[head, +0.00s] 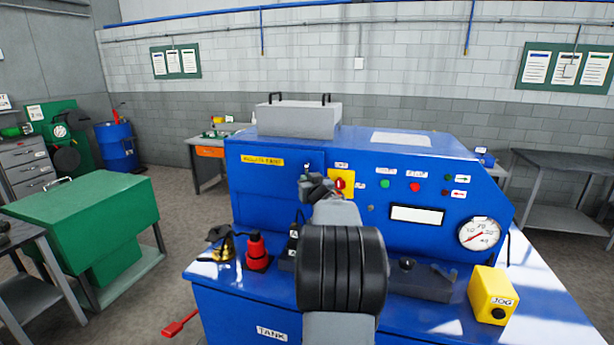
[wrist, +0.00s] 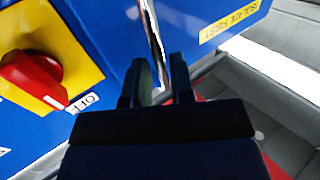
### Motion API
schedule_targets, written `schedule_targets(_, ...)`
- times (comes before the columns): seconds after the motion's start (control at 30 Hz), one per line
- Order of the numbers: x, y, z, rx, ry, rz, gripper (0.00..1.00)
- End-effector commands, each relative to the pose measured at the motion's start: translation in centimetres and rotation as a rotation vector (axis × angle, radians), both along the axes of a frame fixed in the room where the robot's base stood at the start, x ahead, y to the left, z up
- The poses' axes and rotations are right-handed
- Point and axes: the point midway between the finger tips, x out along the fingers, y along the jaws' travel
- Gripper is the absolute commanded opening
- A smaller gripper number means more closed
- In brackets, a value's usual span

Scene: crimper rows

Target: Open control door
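The control door appears to be the blue front panel (head: 262,195) of the machine, left of the switch, with a yellow "ISOLATE FIRST" label (head: 263,161). The label also shows in the wrist view (wrist: 235,20). A red rotary switch (head: 340,184) sits on a yellow plate; in the wrist view the red knob (wrist: 35,80) is at left beside an "OFF" label (wrist: 82,103). My gripper (wrist: 160,75) has its fingers apart close to the blue face. A narrow shiny upright bar or edge (wrist: 152,35) runs towards the gap between them; contact cannot be told. My arm hides part of the panel.
A pressure gauge (head: 480,233), green and red buttons (head: 414,187) and a yellow JOG box (head: 492,294) are to the right. A red-capped item (head: 256,248) stands on the blue ledge at left.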

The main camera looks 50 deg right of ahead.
Motion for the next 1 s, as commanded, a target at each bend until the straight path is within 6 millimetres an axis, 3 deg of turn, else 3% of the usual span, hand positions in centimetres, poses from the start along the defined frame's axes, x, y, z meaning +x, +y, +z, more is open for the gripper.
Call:
schedule_targets(0.2,1.7,-0.9,0.1,0.0,0.001,0.0,0.22)
schedule_targets(0.6,2.1,-1.2,0.0,-0.001,0.0,-0.001,0.22)
schedule_targets(0.83,2.0,-1.2,0.0,-0.001,0.0,-0.001,0.01)
schedule_targets(1.0,2.0,-1.2,0.0,-0.001,0.0,-0.001,0.0)
